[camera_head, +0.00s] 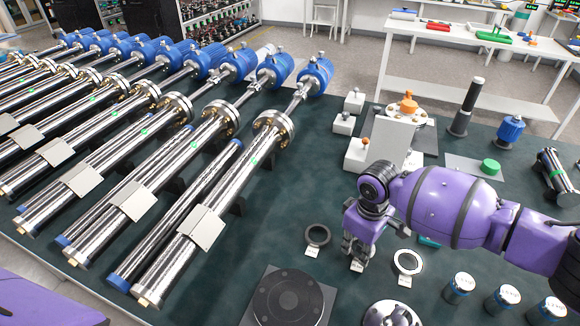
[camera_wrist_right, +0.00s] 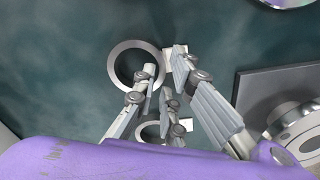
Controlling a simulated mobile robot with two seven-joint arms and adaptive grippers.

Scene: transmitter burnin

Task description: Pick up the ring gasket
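Ring gaskets lie flat on the dark green table top. A dark ring (camera_head: 317,234) is left of my right gripper (camera_head: 358,250) in the head view, and a pale ring (camera_head: 408,262) is to its right. Another grey ring (camera_wrist_right: 113,66) is below the gripper; in the head view the gripper hides it, but its white label (camera_head: 357,266) shows. In the wrist view the fingers (camera_wrist_right: 165,75) are spread, with one over this ring's right rim and one beside it near the label. I cannot tell whether they touch. A further ring (camera_wrist_right: 150,131) is partly hidden by the fingers. My left gripper is not in view.
A black flange plate (camera_head: 288,298) and a silver flange (camera_head: 390,316) lie at the front. Several capped cylinders (camera_head: 459,287) stand at front right. Long silver tubes with blue ends (camera_head: 210,225) fill the left.

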